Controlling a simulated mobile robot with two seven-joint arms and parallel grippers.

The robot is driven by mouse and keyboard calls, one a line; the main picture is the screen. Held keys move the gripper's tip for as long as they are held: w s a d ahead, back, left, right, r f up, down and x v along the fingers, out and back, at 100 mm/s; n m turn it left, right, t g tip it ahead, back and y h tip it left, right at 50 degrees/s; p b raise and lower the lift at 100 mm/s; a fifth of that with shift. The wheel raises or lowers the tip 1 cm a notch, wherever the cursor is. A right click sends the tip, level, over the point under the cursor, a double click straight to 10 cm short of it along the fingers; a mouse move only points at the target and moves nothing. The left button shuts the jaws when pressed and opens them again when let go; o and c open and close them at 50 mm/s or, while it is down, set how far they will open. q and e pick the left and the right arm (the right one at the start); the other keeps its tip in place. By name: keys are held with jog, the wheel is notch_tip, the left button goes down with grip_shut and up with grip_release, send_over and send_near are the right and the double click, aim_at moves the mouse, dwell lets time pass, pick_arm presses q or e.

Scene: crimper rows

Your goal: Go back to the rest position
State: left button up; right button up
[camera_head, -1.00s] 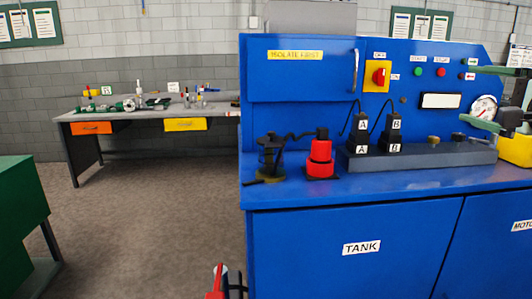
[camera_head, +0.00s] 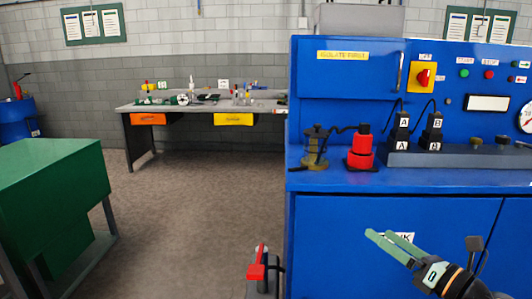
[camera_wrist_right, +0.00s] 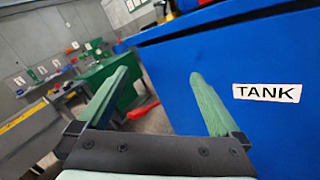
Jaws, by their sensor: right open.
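My right gripper (camera_head: 383,237) shows at the lower right of the head view, in front of the blue cabinet's front face. Its two green fingers are apart with nothing between them. In the right wrist view the same gripper (camera_wrist_right: 158,76) is open and empty, beside the blue cabinet front with the TANK label (camera_wrist_right: 267,92). In the head view the gripper partly covers that label. My left gripper is in neither view.
The blue cabinet (camera_head: 350,235) fills the right side, with a red-and-black part (camera_head: 361,150) on its ledge. A green cabinet (camera_head: 50,190) stands left, a workbench (camera_head: 190,109) behind. A red-handled object (camera_head: 257,271) stands low in front. Open floor lies between.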

jog(key=s+a+f+m+h, duration=0.2)
jog(key=s+f+m, duration=0.1)
jog(key=f+m, duration=0.4)
jog(key=s+a+f+m+g+h, duration=0.1)
jog(key=s+f+m+h, duration=0.15)
jog(key=f+m, duration=0.45)
jog(key=s+a+f+m+h, duration=0.1)
jog(key=s+a+f+m, duration=0.15)
jog(key=f+m, duration=0.45)
jog(key=s+a+f+m+g, duration=0.3)
jog(key=s+a+f+m, duration=0.2)
jog(key=s+f+m, duration=0.25)
jog(key=s+a+f+m+g, duration=0.35)
jog(key=s+f+m, duration=0.25)
jog(key=s, duration=0.3)
pick_arm(q)
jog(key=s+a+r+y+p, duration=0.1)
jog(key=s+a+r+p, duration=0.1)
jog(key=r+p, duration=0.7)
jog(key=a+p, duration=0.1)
jog(key=p, duration=0.2)
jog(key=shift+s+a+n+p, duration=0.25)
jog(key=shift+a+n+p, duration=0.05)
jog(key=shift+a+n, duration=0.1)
pick_arm(e)
jog(key=s+d+r+h, duration=0.1)
jog(key=d+r, duration=0.2)
jog(key=r, duration=0.6)
jog(key=shift+t, duration=0.35)
